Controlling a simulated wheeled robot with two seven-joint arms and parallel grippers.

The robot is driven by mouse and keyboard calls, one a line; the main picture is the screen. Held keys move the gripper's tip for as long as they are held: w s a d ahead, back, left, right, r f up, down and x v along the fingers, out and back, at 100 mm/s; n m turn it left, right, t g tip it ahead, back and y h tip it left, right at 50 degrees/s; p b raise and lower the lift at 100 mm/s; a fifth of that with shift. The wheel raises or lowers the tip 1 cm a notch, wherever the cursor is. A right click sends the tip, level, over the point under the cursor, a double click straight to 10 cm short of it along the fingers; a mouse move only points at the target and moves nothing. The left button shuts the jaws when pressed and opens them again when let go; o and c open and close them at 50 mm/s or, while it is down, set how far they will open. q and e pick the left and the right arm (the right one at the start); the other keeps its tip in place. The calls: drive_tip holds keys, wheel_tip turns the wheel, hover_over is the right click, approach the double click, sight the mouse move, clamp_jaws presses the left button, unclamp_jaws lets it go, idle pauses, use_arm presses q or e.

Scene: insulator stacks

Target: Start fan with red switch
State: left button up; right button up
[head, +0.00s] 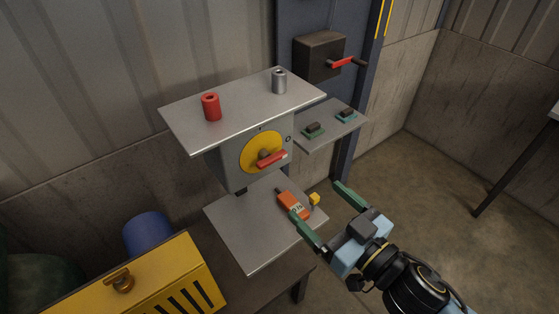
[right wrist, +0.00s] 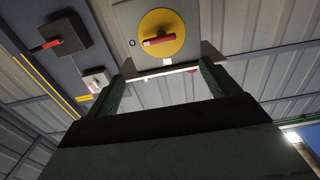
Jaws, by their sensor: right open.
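A red switch handle (head: 271,159) sits on a round yellow plate (head: 250,145) on the front of a grey box below the upper metal shelf. The handle lies nearly level, tilted up to the right, with an "O" mark to the plate's right. In the right wrist view the red handle (right wrist: 160,41) and yellow plate (right wrist: 175,22) show ahead of the fingers. My right gripper (head: 315,198) is open and empty, below and right of the switch, apart from it. Its green fingers also frame the right wrist view (right wrist: 166,64). I see no fan that I can make out. My left gripper is not in view.
A dark box (head: 318,57) with a red-handled lever (head: 342,62) hangs on the blue post. Red (head: 211,107) and grey (head: 279,81) cylinders stand on the upper shelf. An orange labelled item (head: 288,203) and yellow cube (head: 314,199) are near the right fingers. A yellow slotted box (head: 140,283) is lower left.

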sight(274, 161)
drive_tip(key=p+x, duration=0.1)
drive_tip(key=x, duration=1.2)
drive_tip(key=shift+w+p, duration=0.1)
drive_tip(key=shift+p, duration=0.2)
drive_tip(key=c, duration=1)
